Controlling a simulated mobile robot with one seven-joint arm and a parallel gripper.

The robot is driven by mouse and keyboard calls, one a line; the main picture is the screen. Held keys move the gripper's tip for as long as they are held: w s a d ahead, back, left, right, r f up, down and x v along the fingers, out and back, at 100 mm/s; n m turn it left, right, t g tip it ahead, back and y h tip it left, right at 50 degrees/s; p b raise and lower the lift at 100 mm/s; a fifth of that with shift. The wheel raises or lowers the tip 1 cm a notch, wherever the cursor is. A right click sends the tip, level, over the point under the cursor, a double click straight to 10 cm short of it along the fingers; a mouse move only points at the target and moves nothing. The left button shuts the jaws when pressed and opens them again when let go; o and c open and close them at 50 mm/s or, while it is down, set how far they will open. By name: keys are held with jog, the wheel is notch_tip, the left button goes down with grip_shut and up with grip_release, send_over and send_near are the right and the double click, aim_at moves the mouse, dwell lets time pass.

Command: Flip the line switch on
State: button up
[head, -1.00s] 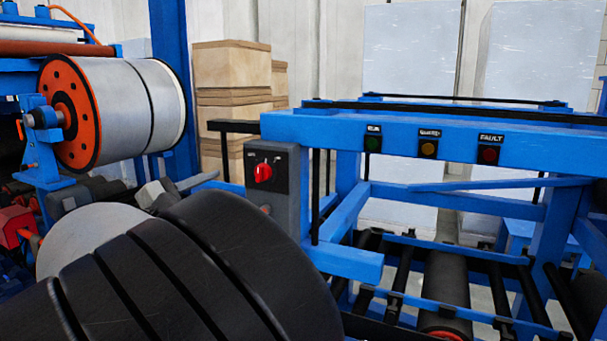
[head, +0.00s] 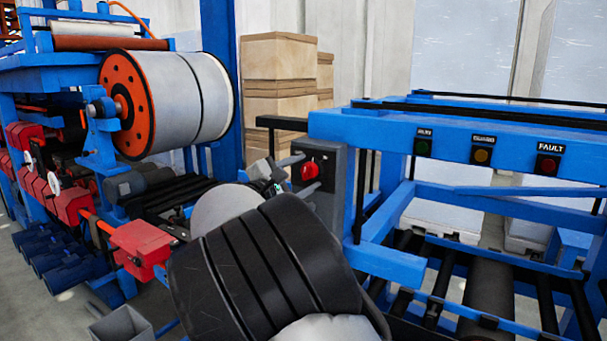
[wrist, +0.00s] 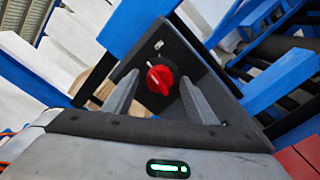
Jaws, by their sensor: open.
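The line switch is a red rotary knob (head: 310,171) on the dark face of a grey box (head: 338,190) at the end of the blue frame. In the wrist view the knob (wrist: 160,80) is centred on the dark plate (wrist: 160,45), with a small white mark at its edge. My gripper (head: 297,175) is open, with its two grey fingers pointing at the box. In the wrist view the fingers lie on either side of the knob; I cannot tell whether they touch it. The knob's setting is not clear, and its labels are too small to read.
The blue frame (head: 450,137) carries green (head: 422,147), amber (head: 481,156) and red FAULT (head: 547,166) lamps. A black bar (head: 283,122) juts out left above the switch box. A large roll (head: 180,98) and red machine units (head: 140,245) stand at left, cardboard boxes (head: 278,75) behind.

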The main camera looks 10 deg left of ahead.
jog(key=c, duration=1.1)
jog(key=shift+o, duration=0.2)
jog(key=shift+f, duration=0.1)
jog(key=shift+b, duration=0.5)
jog(key=shift+f+m+b, duration=0.25)
jog(key=shift+m+b, duration=0.35)
jog(key=shift+b, duration=0.55)
jog(key=m+b, duration=0.2)
jog(key=b, duration=0.2)
jog(key=shift+f, duration=0.1)
jog(key=m+b, duration=0.3)
jog(key=b, duration=0.2)
jog(key=shift+r, duration=0.2)
jog(key=shift+r+m+b, duration=0.15)
jog(key=shift+m+b, duration=0.25)
jog(key=shift+b, duration=0.15)
jog(key=shift+r, duration=0.1)
